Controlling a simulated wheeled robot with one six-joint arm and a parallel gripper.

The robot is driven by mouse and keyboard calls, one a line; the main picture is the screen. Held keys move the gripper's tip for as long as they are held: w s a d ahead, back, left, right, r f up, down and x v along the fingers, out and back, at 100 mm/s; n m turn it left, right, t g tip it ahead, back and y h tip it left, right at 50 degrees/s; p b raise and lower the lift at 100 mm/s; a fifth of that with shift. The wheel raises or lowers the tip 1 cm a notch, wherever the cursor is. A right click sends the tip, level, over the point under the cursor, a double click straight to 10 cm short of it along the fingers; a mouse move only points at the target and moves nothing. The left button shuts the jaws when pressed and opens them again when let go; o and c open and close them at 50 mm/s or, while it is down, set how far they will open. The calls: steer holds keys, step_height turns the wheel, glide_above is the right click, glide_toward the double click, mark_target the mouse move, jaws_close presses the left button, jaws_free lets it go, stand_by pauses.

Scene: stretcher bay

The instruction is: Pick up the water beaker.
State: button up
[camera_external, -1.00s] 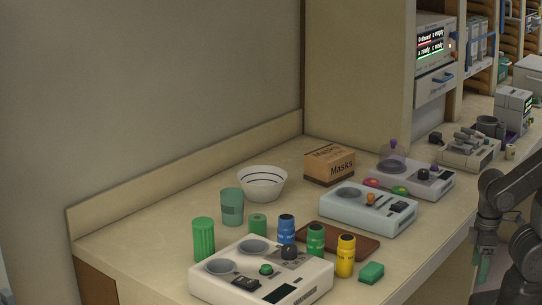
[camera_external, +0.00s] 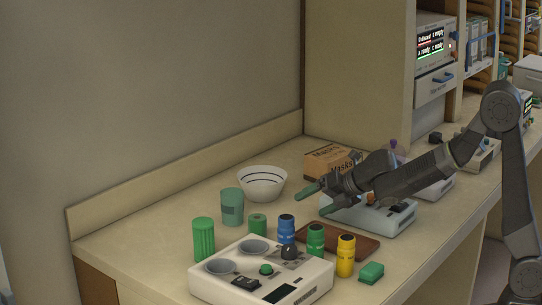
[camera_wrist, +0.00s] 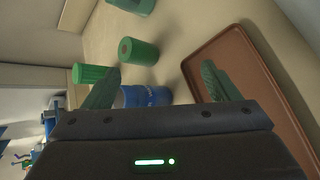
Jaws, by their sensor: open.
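The likeliest water beaker is a translucent teal cup (camera_external: 231,208), upright on the counter left of the white bowl. A teal edge at the top of the wrist view (camera_wrist: 133,5) appears to be part of it. My gripper (camera_external: 318,200) is open and empty, above the counter to the right of the teal cup and apart from it. In the wrist view my gripper (camera_wrist: 160,73) has its two green fingers spread, with a blue bottle (camera_wrist: 147,97) seen below and between them.
A green ribbed cup (camera_external: 203,240), a short green cylinder (camera_external: 257,225), and blue, green and yellow bottles (camera_external: 346,256) stand near the cup. A brown tray (camera_external: 365,246), a white bowl (camera_external: 262,184), a masks box (camera_external: 325,160) and a white device (camera_external: 215,286) surround them.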

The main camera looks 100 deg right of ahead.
mark_target(232, 208)
steer(key=w+d+f+n+t, duration=0.1)
steer(key=w+d+n, duration=0.1)
steer(key=d+n, duration=0.1)
steer(key=w+d+n+t+b, duration=0.1)
steer(key=w+d+n, duration=0.2)
steer(key=n, duration=0.2)
steer(key=w+d+f+n+t, duration=0.1)
steer(key=w+d+n, duration=0.2)
steer(key=d+n, duration=0.1)
steer(key=shift+w+f+y+b, duration=0.25)
steer(key=shift+f+y+b, duration=0.05)
steer(key=shift+y, duration=0.1)
steer(key=p+x, duration=0.2)
steer(key=x, duration=0.6)
steer(key=shift+w+r, duration=0.1)
steer(key=shift+w, duration=0.2)
steer(key=p+x, duration=0.2)
steer(key=x, duration=0.2)
steer(key=shift+w+a+r, duration=0.1)
steer(key=shift+w+a, duration=0.1)
steer(key=shift+w, duration=0.05)
steer(key=shift+w+d+f, duration=0.2)
steer(key=shift+w+f, duration=0.05)
steer(key=shift+w, duration=0.15)
steer(key=c, duration=1.1)
steer(key=shift+r, duration=0.2)
steer(key=shift+c, duration=0.2)
